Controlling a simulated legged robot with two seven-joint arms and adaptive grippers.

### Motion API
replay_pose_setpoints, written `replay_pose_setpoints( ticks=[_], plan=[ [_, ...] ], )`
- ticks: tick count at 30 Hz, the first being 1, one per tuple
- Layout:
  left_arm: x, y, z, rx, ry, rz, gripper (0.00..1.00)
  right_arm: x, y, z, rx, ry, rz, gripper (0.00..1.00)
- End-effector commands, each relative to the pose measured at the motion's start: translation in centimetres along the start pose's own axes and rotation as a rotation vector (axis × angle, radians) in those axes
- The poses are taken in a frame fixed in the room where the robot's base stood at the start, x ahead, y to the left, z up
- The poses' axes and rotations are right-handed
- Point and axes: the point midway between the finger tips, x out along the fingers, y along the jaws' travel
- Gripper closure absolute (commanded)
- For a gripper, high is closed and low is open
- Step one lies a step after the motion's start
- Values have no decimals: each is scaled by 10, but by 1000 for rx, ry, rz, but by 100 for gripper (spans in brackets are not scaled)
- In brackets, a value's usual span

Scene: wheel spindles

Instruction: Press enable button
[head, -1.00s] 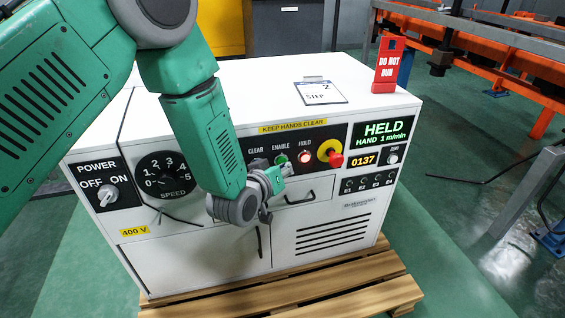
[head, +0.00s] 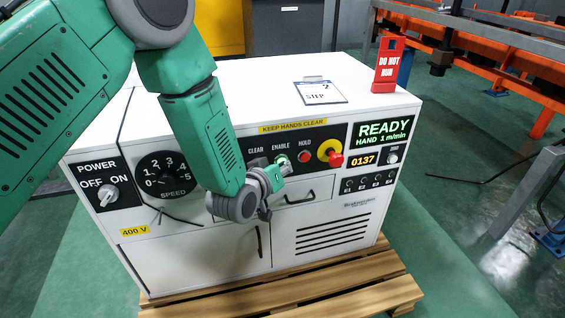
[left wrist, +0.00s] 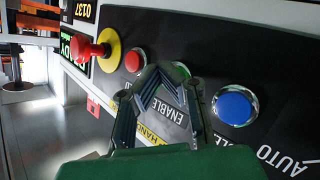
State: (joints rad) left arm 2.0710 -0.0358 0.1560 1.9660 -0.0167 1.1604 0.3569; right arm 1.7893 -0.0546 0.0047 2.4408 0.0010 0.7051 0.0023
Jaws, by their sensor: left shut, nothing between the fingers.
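The green ENABLE button (head: 282,159) is on the black control panel (head: 258,162) of the white cabinet, between CLEAR and the red HOLD button (head: 304,157). It looks lit in the head view. My left gripper (head: 279,172) is shut and empty, its tips just at the ENABLE button. In the left wrist view the shut fingertips (left wrist: 153,68) cover part of the ENABLE button (left wrist: 181,70); whether they touch it I cannot tell. The display (head: 383,132) reads READY, HAND 1 m/min. My right gripper is not in view.
A yellow-ringed red stop knob (head: 335,159) sits right of HOLD. A blue button (left wrist: 235,105) shows beside ENABLE in the left wrist view. A drawer handle (head: 300,197) lies below the panel. A red DO NOT RUN sign (head: 386,65) and a clipboard (head: 320,92) are on top.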

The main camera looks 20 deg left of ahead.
Motion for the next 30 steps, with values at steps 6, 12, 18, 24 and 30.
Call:
replay_pose_setpoints(
  ticks=[6, 12, 18, 24, 30],
  plan=[
    [-6, 4, 3, 0, 1, 0, 100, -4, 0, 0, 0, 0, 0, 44],
    [-11, 8, 7, 1, 1, 1, 100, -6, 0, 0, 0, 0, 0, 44],
    [-11, 8, 7, 1, 1, 0, 100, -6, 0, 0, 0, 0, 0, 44],
    [-17, 13, 12, -1, -2, 0, 100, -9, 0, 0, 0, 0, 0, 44],
    [-32, 24, 22, 0, -1, 0, 100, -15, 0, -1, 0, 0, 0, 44]
  ],
)
